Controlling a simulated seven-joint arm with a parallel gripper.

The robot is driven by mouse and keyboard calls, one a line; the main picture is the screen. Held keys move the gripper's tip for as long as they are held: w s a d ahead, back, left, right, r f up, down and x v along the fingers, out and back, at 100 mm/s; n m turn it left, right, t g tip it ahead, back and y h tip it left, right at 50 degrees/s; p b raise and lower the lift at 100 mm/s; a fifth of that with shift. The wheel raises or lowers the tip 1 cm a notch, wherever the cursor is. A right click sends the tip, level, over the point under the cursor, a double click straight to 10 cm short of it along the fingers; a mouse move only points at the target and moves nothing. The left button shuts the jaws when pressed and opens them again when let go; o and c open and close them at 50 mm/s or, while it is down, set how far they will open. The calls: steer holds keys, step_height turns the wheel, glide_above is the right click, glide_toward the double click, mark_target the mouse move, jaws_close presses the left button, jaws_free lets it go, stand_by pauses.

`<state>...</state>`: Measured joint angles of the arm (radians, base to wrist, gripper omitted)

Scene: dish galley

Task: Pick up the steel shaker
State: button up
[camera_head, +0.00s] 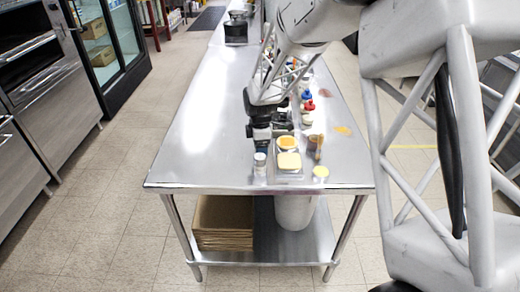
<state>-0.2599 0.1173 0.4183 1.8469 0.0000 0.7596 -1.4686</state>
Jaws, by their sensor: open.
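A small upright cylinder with a pale top (260,159) stands near the front edge of the steel table; it looks like the steel shaker, though it is too small to be sure. My gripper (262,140) is black and hangs over the table just behind this cylinder, apart from it in the picture. The gap between the fingers is too small to make out, and nothing shows held in it. My arm hides part of the table behind the gripper.
On the steel table (205,145), a tray with yellow items (289,161) sits right of the cylinder. A brown item (315,143) and a yellow-topped item (321,173) are close by. Red-topped items (309,105) stand farther back. The table's left side is clear.

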steer(key=shift+c, duration=0.4)
steer(key=c, duration=1)
